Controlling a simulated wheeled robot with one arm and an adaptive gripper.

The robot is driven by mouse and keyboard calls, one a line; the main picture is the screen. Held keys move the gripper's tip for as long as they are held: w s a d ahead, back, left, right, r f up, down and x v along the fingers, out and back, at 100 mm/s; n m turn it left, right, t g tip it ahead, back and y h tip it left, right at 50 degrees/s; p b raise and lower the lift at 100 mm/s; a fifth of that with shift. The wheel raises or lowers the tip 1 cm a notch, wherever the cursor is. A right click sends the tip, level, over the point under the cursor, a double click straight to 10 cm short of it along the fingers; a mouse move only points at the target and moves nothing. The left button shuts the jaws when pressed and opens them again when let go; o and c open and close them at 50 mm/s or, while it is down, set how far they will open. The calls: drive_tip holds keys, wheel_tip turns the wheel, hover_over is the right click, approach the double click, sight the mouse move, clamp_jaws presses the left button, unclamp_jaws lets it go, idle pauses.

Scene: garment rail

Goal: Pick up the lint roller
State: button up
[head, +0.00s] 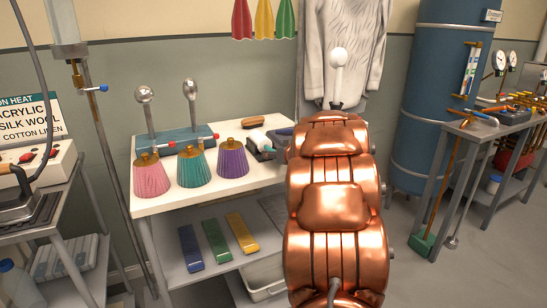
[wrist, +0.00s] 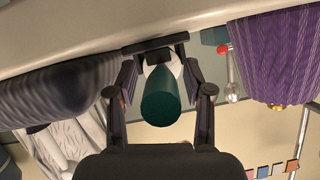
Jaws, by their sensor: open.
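The lint roller shows in the wrist view as a dark green rounded handle (wrist: 162,98) with a white part (wrist: 160,62) behind it. My gripper (wrist: 158,48) is open, with one finger on each side of the roller. Gaps show between the fingers and the green handle. Whether the fingertips touch the white part cannot be told. In the head view a small white and dark item (head: 261,142), which looks like the roller, lies on the right part of the white table top (head: 165,203).
Pink (head: 151,176), teal (head: 195,166) and purple (head: 232,160) pleated pieces stand left of the roller. A wooden brush (head: 253,122) lies behind it. A dark ribbed thing (wrist: 60,88) is beside my gripper. A grey garment (head: 345,45) hangs behind the table.

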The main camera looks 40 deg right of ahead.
drive_tip(key=shift+w, duration=0.4)
drive_tip(key=shift+c, duration=0.3)
clamp_jaws()
